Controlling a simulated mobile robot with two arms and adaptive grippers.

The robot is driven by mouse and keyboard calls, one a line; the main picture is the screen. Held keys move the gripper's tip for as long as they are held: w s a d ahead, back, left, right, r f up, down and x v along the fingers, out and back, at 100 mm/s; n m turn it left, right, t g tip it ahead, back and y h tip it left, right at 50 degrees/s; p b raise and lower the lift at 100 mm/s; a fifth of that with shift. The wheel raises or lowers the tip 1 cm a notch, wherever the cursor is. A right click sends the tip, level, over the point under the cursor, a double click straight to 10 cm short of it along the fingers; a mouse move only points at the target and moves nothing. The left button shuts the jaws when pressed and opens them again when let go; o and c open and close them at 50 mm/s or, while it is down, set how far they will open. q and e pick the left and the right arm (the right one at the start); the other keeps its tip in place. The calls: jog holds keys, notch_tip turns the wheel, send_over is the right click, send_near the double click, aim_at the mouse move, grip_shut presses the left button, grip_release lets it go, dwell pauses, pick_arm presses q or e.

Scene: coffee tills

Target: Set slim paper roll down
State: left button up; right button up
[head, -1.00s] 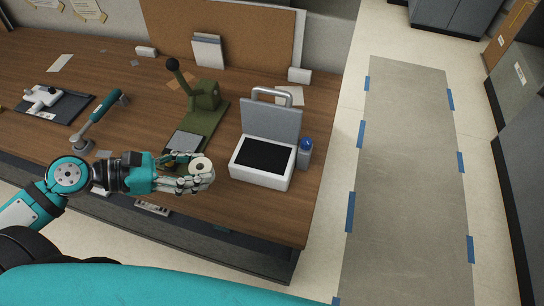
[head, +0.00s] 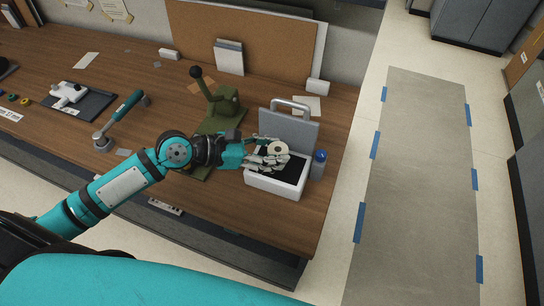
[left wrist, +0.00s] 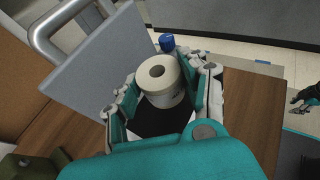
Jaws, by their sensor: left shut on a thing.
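My left gripper (head: 268,154) is shut on the slim paper roll (head: 278,148), a white roll with a cardboard core. The roll is upright, its open end facing up, and the fingers wrap its sides in the left wrist view (left wrist: 158,72). It is over the black inside of a white box-shaped device (head: 274,187) with its grey lid (head: 288,128) raised. The hand hides the roll's bottom, so I cannot tell whether it touches the device. A dark hand-like shape, probably my right gripper (left wrist: 305,98), shows at the right edge of the left wrist view; its fingers are unclear.
A grey bottle with a blue cap (head: 319,164) stands close to the device's right side. A green lever press (head: 222,105) stands to the left. The raised lid with its handle (head: 291,104) is behind the hand. The table's right edge is near.

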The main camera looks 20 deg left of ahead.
pick_arm(q)
notch_tip(320, 180, down, 3)
jog(key=shift+a+f, duration=0.1)
jog(key=shift+f, duration=0.05)
pick_arm(e)
jog(key=shift+a+f, duration=0.1)
jog(key=shift+a, duration=0.25)
pick_arm(q)
jog(key=shift+f, duration=0.1)
pick_arm(e)
jog(key=shift+a, duration=0.15)
pick_arm(q)
jog(key=o, duration=1.2)
pick_arm(e)
jog(key=shift+d, duration=0.2)
